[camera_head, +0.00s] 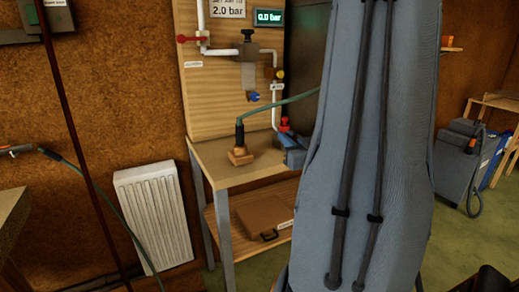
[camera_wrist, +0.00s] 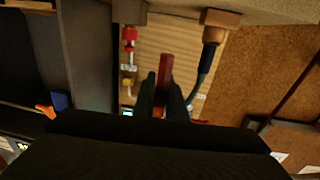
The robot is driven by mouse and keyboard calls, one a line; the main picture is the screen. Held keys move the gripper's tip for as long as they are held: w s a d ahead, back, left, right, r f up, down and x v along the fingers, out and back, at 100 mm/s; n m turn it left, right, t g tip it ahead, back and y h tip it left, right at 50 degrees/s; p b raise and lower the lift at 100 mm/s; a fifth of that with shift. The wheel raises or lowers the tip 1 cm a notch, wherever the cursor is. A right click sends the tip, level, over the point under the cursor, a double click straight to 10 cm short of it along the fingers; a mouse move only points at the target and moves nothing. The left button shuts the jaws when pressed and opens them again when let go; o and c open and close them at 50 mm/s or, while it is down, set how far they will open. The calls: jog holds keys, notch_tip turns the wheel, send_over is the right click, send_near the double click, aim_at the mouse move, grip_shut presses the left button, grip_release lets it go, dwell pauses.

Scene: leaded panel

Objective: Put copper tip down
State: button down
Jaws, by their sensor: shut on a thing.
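My gripper (camera_wrist: 164,98) shows in the wrist view, with its two dark fingers shut on a reddish-brown bar, which looks like the copper tip (camera_wrist: 165,66). The tip sticks out beyond the fingertips, and its lower part is hidden between them. It appears held in the air, with the pipe board behind it. In the head view I cannot make out my gripper or the tip; my grey arm covers the middle right.
A wooden bench (camera_head: 213,154) stands below the pipe board (camera_head: 219,98). On it a wooden block (camera_head: 240,158) holds a dark-handled tool (camera_head: 239,133) with a green hose. A blue vise-like thing (camera_head: 293,153) is at its right. A white radiator (camera_head: 153,215) stands left.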

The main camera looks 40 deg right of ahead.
jog(key=w+a+b+x, duration=0.1)
jog(key=a+b+x, duration=0.15)
jog(key=x, duration=1.65)
jog(key=f, duration=0.6)
jog(key=shift+s+d+f+p, duration=0.15)
jog(key=shift+d+f+p, duration=0.1)
jog(key=shift+d+p, duration=0.1)
jog(key=shift+f, duration=0.2)
jog(key=shift+f, duration=0.2)
jog(key=c, duration=1.8)
grip_release()
jog(key=shift+o, duration=0.2)
